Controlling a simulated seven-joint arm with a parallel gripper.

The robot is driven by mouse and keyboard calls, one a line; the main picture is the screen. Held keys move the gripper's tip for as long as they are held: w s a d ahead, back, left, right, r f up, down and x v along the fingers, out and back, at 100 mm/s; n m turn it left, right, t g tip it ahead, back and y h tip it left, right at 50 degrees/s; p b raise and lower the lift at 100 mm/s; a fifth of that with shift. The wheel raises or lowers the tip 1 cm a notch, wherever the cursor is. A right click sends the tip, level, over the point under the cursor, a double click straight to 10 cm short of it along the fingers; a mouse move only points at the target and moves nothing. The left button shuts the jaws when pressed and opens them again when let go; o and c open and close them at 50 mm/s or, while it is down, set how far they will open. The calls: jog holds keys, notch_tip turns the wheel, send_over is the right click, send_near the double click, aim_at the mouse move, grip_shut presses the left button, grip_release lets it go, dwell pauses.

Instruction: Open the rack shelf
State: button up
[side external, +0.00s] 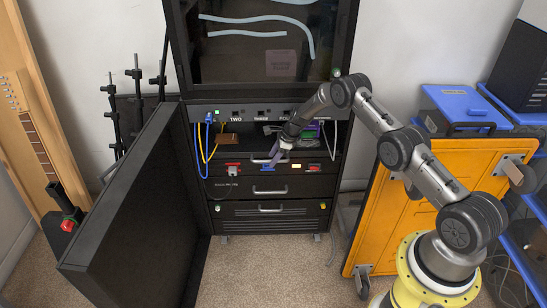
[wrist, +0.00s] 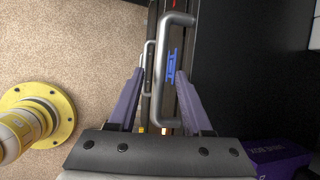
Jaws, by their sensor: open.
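The black rack (side external: 345,70) stands in the middle of the side view with its door swung open to the left. Its lower part has stacked shelf fronts with silver bar handles: a top handle (side external: 262,160), a middle handle (side external: 270,191) and a bottom handle (side external: 270,209). All fronts look closed. My gripper (side external: 276,158) is at the top handle. In the wrist view my gripper (wrist: 162,75) is open, with its purple fingers on either side of a silver handle (wrist: 162,30). I cannot tell whether they touch it.
The open door (side external: 130,200) blocks the left side. An orange panel cart (side external: 415,200) stands close on the right. Blue and yellow cables (side external: 197,140) hang at the rack's left. Carpet (side external: 260,270) in front of the rack is clear.

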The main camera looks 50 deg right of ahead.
grip_shut()
dwell(1.4)
